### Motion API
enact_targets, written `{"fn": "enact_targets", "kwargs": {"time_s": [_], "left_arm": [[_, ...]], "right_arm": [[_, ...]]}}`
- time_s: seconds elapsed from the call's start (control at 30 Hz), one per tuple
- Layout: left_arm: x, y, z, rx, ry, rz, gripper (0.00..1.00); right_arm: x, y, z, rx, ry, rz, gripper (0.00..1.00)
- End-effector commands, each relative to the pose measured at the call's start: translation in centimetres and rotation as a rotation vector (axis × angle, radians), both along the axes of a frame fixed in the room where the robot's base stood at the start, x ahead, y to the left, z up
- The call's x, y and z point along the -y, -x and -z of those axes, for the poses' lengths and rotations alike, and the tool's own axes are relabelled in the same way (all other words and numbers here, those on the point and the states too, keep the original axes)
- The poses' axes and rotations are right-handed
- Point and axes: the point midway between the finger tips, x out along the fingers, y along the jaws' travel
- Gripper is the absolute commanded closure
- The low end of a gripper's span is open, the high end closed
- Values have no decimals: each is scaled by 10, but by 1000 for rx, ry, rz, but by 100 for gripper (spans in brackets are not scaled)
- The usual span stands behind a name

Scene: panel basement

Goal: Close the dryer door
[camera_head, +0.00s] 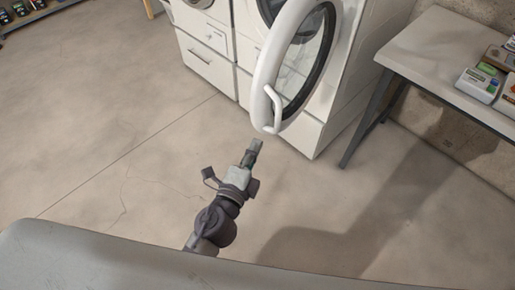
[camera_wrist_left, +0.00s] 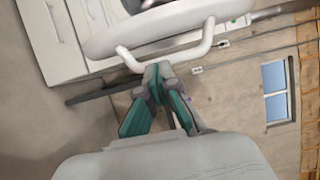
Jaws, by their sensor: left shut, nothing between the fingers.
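The dryer door (camera_head: 264,75) is a round white ring with a dark-rimmed glass pane, and it stands open, swung out from the white dryer (camera_head: 357,60). Its curved white handle (camera_head: 275,108) sits low on the ring. My left gripper (camera_head: 256,146) is just below and in front of the door's lower edge, shut and empty. In the left wrist view, the door (camera_wrist_left: 150,30) fills the top, and the handle (camera_wrist_left: 165,55) crosses just beyond the shut fingertips (camera_wrist_left: 157,72). I cannot tell whether they touch it. My right gripper is not in view.
Another white machine with drawers (camera_head: 207,55) stands left of the dryer. A table (camera_head: 430,55) with small boxes (camera_head: 478,85) is on the right, its leg near the dryer's corner. The concrete floor (camera_head: 110,130) on the left is clear.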

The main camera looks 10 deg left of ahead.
Motion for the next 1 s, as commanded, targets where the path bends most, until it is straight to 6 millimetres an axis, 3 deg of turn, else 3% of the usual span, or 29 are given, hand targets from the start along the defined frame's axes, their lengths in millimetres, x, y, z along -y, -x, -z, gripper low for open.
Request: {"fn": "enact_targets", "kwargs": {"time_s": [0.2,0.5,0.63,1.0], "left_arm": [[9,-39,-4,0,2,-1,100],[18,-81,-1,-2,4,0,100],[20,-87,0,-4,4,0,100],[19,-88,0,-4,4,2,100]], "right_arm": [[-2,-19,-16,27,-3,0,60],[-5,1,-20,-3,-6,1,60],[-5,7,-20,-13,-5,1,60],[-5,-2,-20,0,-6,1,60]]}}
